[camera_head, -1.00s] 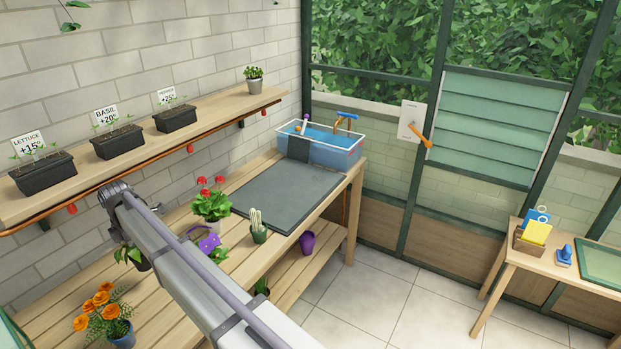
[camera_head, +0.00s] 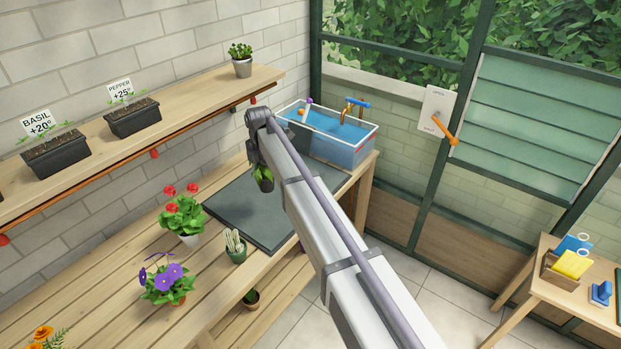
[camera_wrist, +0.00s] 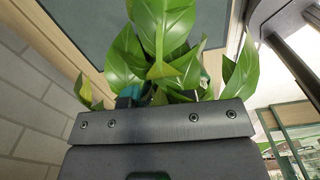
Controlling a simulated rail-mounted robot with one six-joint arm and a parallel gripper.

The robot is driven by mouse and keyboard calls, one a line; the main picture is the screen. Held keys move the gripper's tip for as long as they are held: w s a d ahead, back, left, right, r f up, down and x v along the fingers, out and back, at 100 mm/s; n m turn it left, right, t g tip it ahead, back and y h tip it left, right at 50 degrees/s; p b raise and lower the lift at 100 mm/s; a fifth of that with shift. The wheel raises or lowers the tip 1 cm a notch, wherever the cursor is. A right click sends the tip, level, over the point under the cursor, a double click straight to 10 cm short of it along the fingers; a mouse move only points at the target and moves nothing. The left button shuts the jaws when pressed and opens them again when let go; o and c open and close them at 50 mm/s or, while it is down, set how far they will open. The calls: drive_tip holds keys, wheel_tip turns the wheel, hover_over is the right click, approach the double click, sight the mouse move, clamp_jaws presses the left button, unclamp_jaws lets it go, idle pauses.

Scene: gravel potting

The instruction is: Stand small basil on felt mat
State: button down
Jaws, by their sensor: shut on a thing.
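The small basil, a plant with broad glossy green leaves (camera_wrist: 165,35), is held in my gripper (camera_head: 262,184). In the head view only a few of its leaves (camera_head: 265,173) show beside the gripper, and its pot is hidden. My gripper is shut on it and hangs over the dark grey felt mat (camera_head: 228,203). The mat lies flat on the wooden bench, and also shows behind the leaves in the wrist view (camera_wrist: 95,22). I cannot tell the height of the plant above the mat.
A cactus pot (camera_head: 236,249) stands at the mat's front left edge, with red flowers (camera_head: 184,217) and purple flowers (camera_head: 168,283) nearby. A water tub (camera_head: 345,150) stands behind the mat. A wall shelf (camera_head: 190,105) runs along the left. The visible mat is bare.

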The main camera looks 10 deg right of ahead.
sight(268, 191)
drive_tip(key=shift+w+d, duration=0.15)
drive_tip(key=shift+d, duration=0.2)
drive_tip(key=shift+n, duration=0.4)
drive_tip(key=shift+s+a+f, duration=0.15)
drive_tip(key=shift+s+a, duration=0.05)
drive_tip(key=shift+a, duration=0.05)
wheel_tip(268, 191, down, 10)
drive_tip(key=b, duration=1)
drive_tip(key=shift+f+b, duration=0.1)
drive_tip(key=shift+b, duration=0.2)
drive_tip(key=shift+r+p, duration=0.3)
drive_tip(key=shift+f, duration=0.25)
drive_tip(key=c, duration=0.9)
unclamp_jaws()
drive_tip(key=shift+r, duration=0.1)
drive_tip(key=shift+c, duration=0.2)
